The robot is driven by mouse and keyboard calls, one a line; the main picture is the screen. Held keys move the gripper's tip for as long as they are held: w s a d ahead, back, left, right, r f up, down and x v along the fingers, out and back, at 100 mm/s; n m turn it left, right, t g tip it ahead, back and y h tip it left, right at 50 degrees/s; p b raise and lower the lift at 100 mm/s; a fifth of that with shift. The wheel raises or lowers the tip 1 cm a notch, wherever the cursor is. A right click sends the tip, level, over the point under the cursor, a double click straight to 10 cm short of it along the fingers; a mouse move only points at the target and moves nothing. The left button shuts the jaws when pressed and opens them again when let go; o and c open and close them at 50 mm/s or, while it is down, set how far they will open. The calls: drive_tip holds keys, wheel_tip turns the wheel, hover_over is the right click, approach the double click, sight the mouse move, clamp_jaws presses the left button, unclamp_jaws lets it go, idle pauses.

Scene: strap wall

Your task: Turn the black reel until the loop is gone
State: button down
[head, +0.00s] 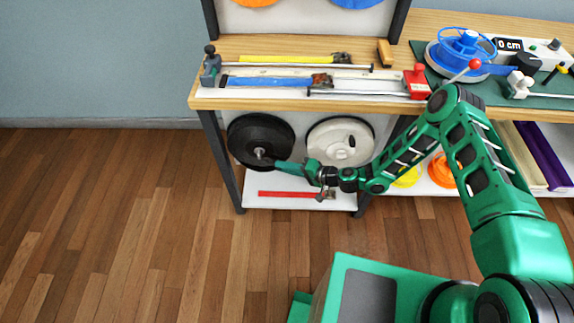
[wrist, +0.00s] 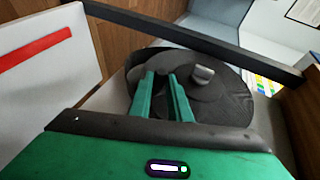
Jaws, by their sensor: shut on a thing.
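The black reel (head: 246,135) is a round disc mounted upright below the bench top at the left, with a pale metal hub (head: 262,153) in front. In the wrist view the reel (wrist: 225,98) fills the middle, and its metal hub (wrist: 203,75) stands just right of my fingers. My gripper (head: 277,163) is at the reel's face, low and right of the hub. In the wrist view my gripper (wrist: 163,78) has its fingertips on something dark at the reel, seemingly its knob, mostly hidden between them. I cannot make out a loop.
A white reel (head: 325,135) with a dark knob hangs close to the right. A red strap (head: 290,194) lies on the low white shelf. Yellow (head: 285,58) and blue (head: 275,82) straps lie on the bench. Dark frame posts flank the reels. The floor at left is clear.

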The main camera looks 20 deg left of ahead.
drive_tip(key=shift+s+d+f, duration=0.1)
drive_tip(key=shift+s+f, duration=0.2)
drive_tip(key=shift+f, duration=0.35)
drive_tip(key=c, duration=1.6)
unclamp_jaws()
drive_tip(key=shift+c, duration=0.2)
drive_tip(key=shift+r, duration=0.15)
drive_tip(key=shift+w, duration=0.1)
drive_tip(key=v, duration=1)
drive_tip(key=shift+d, duration=0.3)
drive_tip(key=shift+r, duration=0.1)
